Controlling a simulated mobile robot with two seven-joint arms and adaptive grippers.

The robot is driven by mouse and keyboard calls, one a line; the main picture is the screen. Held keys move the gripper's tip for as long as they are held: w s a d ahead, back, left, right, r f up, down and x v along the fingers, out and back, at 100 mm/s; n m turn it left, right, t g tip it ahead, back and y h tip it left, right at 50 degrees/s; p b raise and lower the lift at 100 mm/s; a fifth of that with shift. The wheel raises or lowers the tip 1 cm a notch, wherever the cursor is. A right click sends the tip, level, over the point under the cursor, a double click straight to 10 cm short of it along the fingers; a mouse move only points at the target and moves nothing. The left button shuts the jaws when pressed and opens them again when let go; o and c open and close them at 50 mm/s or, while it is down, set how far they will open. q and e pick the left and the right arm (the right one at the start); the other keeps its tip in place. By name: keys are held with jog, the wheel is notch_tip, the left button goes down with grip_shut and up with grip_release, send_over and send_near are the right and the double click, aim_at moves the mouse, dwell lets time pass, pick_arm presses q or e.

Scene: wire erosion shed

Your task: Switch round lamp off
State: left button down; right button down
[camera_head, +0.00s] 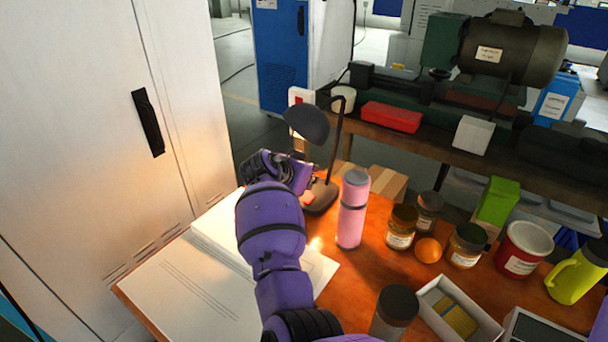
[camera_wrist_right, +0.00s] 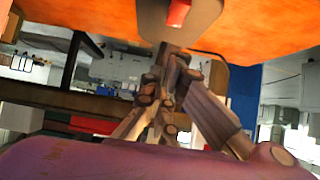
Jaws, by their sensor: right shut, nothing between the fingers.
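The lamp (camera_head: 307,122) is dark, with a rounded shade on a thin bent stem, and stands at the back of the wooden desk. Its dark base (camera_head: 322,197) carries a red switch (camera_head: 308,198), which also shows in the right wrist view (camera_wrist_right: 178,14). Warm light falls on the desk and cabinet nearby; the bulb itself is hidden. My right gripper (camera_head: 303,187) is shut and empty, close beside the base. In the wrist view its fingertips (camera_wrist_right: 172,47) are at the edge of the base, just short of the switch; I cannot tell whether they touch. My left gripper is not in view.
A pink bottle (camera_head: 352,210) stands just right of the lamp base. An open book (camera_head: 180,285) lies under my right arm. Several jars, an orange ball (camera_head: 428,250) and a white box (camera_head: 430,296) fill the right side. A pale cabinet (camera_head: 85,130) bounds the left.

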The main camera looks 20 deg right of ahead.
aim_at(309, 201)
jog(key=shift+f, duration=1.4)
jog(key=shift+w+d, duration=0.1)
jog(key=shift+w+d+y, duration=0.15)
jog(key=shift+y, duration=0.15)
jog(key=shift+d+f+g+y+p, duration=0.1)
jog(key=shift+f+g+y+p, duration=0.1)
jog(key=shift+g+y+p, duration=0.25)
jog(key=shift+f, duration=0.3)
jog(key=shift+s+a, duration=0.6)
jog(key=shift+a, duration=0.1)
